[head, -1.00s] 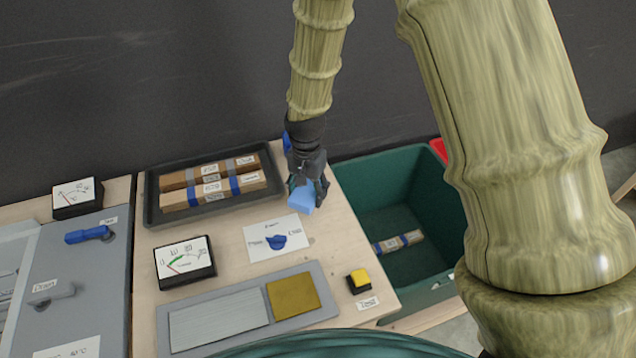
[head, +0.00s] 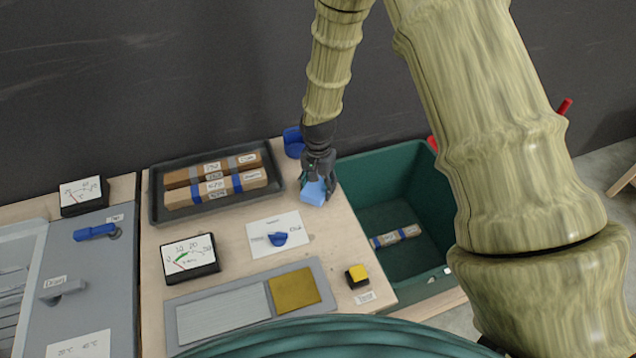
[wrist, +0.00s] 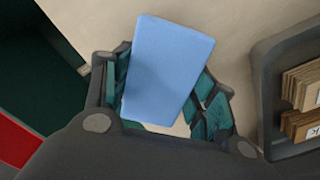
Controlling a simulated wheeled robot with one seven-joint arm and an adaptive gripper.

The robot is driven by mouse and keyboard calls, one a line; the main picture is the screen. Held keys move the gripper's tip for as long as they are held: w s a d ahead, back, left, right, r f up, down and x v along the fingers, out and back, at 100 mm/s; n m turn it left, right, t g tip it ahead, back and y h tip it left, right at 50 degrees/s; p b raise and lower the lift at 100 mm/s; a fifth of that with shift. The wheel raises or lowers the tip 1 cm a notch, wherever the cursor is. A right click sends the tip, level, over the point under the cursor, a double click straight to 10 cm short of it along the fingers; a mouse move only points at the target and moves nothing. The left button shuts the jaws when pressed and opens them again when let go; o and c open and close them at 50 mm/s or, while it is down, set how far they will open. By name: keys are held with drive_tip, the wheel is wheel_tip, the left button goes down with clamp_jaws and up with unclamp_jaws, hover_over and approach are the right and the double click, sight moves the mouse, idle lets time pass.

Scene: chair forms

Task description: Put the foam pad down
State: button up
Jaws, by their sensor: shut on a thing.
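The foam pad (head: 314,192) is a light blue block. My gripper (head: 317,178) is shut on it above the right part of the wooden table, between the black tray and the green bin. In the wrist view the pad (wrist: 167,70) sits between the teal-lined fingers of my gripper (wrist: 165,95), slightly tilted, with pale table surface behind it. I cannot tell whether the pad touches the table.
A black tray (head: 157,208) with wrapped bars stands left of my gripper. A blue holder (head: 293,142) is behind it. A green bin (head: 358,172) with one bar is at right. A card with a blue knob (head: 277,239), a gauge (head: 190,258) and a yellow button (head: 358,273) are nearer.

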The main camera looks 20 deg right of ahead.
sight(318, 185)
drive_tip(key=shift+f, duration=0.2)
drive_tip(key=o, duration=1.1)
drive_tip(key=shift+c, duration=0.2)
drive_tip(key=shift+r, duration=0.25)
wheel_tip(318, 185, up, 12)
drive_tip(key=b, duration=0.4)
drive_tip(key=shift+s+f, duration=0.1)
